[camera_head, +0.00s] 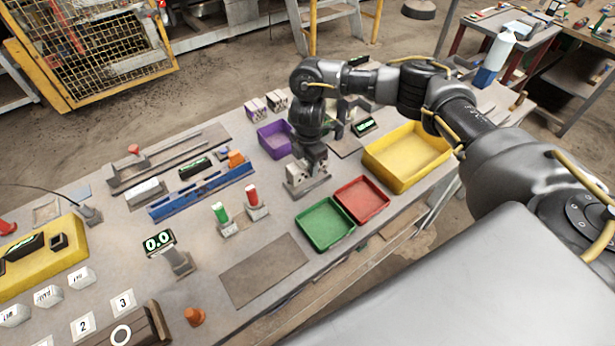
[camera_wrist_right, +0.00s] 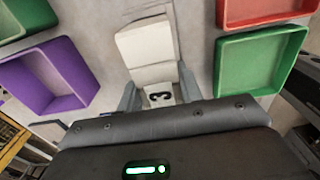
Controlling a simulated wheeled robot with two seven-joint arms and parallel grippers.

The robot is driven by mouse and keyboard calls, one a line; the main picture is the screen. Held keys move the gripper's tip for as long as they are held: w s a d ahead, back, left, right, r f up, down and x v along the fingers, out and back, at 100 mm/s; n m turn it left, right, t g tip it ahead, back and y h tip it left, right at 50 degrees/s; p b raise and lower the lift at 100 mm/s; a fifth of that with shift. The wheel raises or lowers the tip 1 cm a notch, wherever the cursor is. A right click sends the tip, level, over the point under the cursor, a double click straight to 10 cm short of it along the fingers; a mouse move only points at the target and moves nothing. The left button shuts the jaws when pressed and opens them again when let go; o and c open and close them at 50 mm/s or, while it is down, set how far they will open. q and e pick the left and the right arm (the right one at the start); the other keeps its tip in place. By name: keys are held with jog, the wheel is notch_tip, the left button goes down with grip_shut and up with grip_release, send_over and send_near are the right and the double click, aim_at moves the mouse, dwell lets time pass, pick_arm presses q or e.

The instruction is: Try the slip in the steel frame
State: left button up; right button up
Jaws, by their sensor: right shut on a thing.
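My right gripper (camera_head: 313,162) is low over the bench and points down at a small grey steel block or frame (camera_head: 308,183). In the right wrist view its fingers (camera_wrist_right: 160,95) are shut on a pale slip (camera_wrist_right: 160,88) marked with a dark 3. A larger pale block, which looks like the same steel frame (camera_wrist_right: 147,42), lies directly beyond the slip. The slip's far end meets or overlaps it; I cannot tell whether it is seated inside. In the head view the gripper hides the slip. My left gripper is not in view.
A purple bin (camera_head: 273,139) stands close on the left, with green (camera_head: 325,224), red (camera_head: 362,199) and yellow (camera_head: 408,157) trays in front and to the right. Red and green posted stands (camera_head: 228,228) and a blue rail (camera_head: 200,190) lie left. A dark mat (camera_head: 264,270) is bare.

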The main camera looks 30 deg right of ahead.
jog(key=shift+r+p, duration=1.15)
jog(key=shift+r, duration=0.25)
jog(key=shift+a, duration=0.1)
